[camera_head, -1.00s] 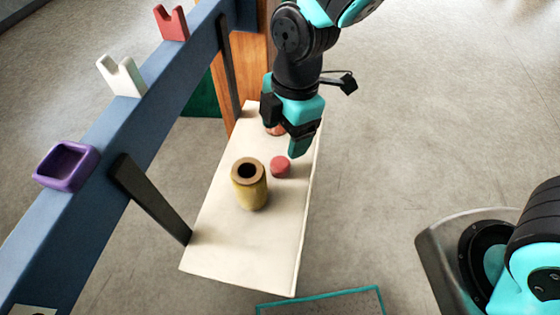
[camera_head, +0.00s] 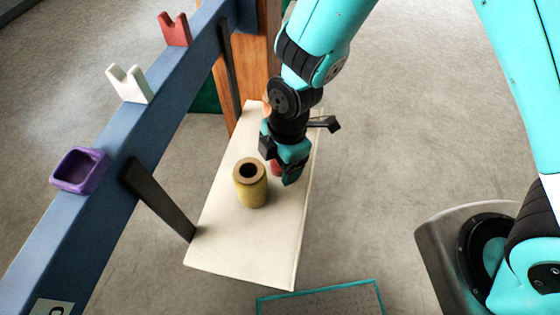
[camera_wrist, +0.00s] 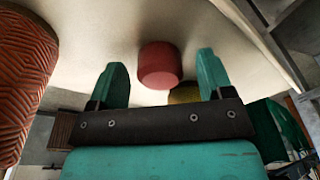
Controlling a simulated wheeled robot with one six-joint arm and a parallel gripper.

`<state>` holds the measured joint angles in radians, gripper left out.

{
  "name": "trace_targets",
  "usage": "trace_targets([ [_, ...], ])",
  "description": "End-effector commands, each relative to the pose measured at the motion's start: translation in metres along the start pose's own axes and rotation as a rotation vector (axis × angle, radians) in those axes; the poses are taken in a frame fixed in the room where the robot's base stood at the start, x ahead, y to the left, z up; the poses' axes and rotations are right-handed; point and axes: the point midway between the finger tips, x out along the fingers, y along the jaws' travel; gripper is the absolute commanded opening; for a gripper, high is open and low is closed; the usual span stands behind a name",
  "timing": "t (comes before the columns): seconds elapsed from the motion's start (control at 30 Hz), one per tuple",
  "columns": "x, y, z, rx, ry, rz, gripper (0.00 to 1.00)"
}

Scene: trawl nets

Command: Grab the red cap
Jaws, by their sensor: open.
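The red cap (camera_wrist: 160,65) is a short, round disc on the cream shelf (camera_head: 232,248). In the head view the cap (camera_head: 275,168) is mostly hidden behind my gripper (camera_head: 280,178). In the wrist view my gripper (camera_wrist: 162,75) is open, with one teal finger on each side of the cap's line. The cap lies between and a little beyond the fingertips, with gaps showing on both sides. Whether the fingers reach around it I cannot tell. Nothing is held.
A yellow-brown spool (camera_head: 250,185) stands close left of my gripper. An orange ribbed object (camera_wrist: 22,75) is at the left of the wrist view. A blue beam (camera_head: 100,190) carries a purple tray (camera_head: 80,188), a white fork (camera_head: 131,84) and a red fork (camera_head: 175,31).

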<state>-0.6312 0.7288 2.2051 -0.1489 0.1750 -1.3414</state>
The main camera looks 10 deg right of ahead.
Motion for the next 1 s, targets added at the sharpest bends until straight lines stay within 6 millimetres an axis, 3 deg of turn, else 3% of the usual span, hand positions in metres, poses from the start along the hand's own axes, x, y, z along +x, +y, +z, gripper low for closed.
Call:
trace_targets([
  [0.03, 0.0, 0.0, 0.0, 0.0, 0.0, 0.0, 0.69],
  [0.2, 0.0, 0.0, 0.0, 0.0, 0.0, 0.0, 0.3],
  [0.27, 0.0, 0.0, 0.0, 0.0, 0.0, 0.0, 0.21],
  [0.73, -0.006, 0.001, -0.001, 0.0, 0.001, 0.002, 0.2],
  [0.87, -0.019, 0.001, -0.003, -0.001, 0.001, 0.004, 0.2],
  [1.0, -0.048, 0.001, -0.007, -0.001, 0.002, 0.007, 0.2],
])
